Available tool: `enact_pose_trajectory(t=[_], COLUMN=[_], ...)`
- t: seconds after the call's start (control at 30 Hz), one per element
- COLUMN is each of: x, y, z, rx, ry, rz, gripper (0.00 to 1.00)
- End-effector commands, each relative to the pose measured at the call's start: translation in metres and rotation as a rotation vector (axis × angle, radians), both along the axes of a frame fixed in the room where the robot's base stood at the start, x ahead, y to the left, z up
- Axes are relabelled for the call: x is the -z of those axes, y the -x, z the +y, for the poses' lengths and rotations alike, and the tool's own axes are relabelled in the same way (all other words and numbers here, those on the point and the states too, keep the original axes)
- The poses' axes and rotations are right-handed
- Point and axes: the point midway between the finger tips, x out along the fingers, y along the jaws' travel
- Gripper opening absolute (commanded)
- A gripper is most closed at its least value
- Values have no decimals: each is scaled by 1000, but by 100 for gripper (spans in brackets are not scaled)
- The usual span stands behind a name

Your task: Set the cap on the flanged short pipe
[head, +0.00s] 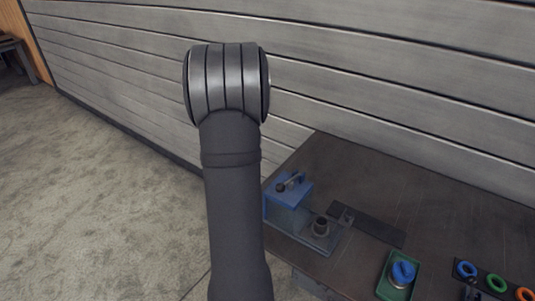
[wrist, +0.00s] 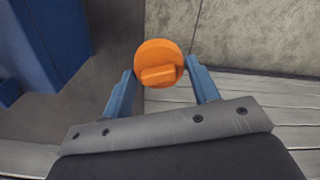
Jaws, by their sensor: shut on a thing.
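The cap (wrist: 158,52) is an orange disc with a raised grip bar, seen in the wrist view. My gripper (wrist: 160,76) has its two blue fingers shut on the cap, one at each side. In the head view my gripper and the cap do not show, only my dark arm.
A blue block-like fixture (head: 287,197) stands left of the pipe near the table edge. A dark flat bar (head: 372,227) lies behind it. A green tray (head: 385,289) holds a blue-topped item. Blue, green and orange rings (head: 496,283) lie at right. The back table (head: 420,205) is clear.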

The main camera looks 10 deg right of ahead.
Motion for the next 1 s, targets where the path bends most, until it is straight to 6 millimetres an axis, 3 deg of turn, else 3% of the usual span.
enact_pose_trajectory(t=[0.13,0.4,0.77,1.0], x=[7,14,-4,-27], y=[1,4,10,25], z=[26,50,-3,-67], rx=[-71,-139,0,170], ry=[0,0,0,0], rz=[0,0,-1,-2], gripper=[34,34,34,34])
